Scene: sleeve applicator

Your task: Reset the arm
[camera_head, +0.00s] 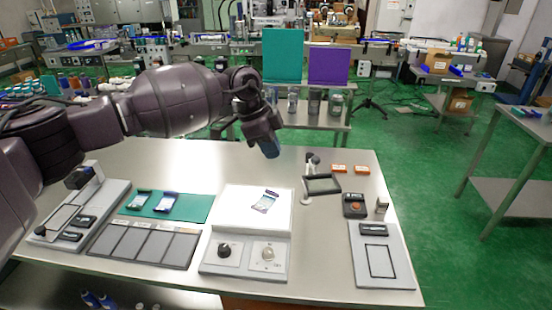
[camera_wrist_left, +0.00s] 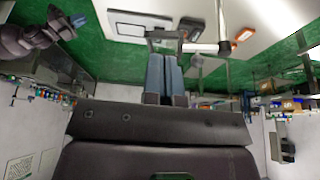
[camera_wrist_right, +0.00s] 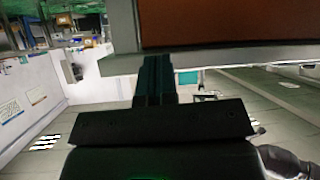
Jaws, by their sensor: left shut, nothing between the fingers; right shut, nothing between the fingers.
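My left arm reaches in from the left in the head view. Its gripper (camera_head: 270,150) hangs above the back of the steel table (camera_head: 330,270), clear of the things on it. In the left wrist view its blue fingers (camera_wrist_left: 164,60) are together and hold nothing. My right gripper is outside the head view. In the right wrist view its dark fingers (camera_wrist_right: 155,62) are together and empty, in front of a brown panel (camera_wrist_right: 225,22) with a grey edge.
The table bears a white lit box (camera_head: 255,222) with a small pouch (camera_head: 265,201), a green mat (camera_head: 190,207), a grey tray of panels (camera_head: 145,243), a framed stand (camera_head: 322,184), an orange-button box (camera_head: 354,205) and a grey plate (camera_head: 398,265). Green floor lies to the right.

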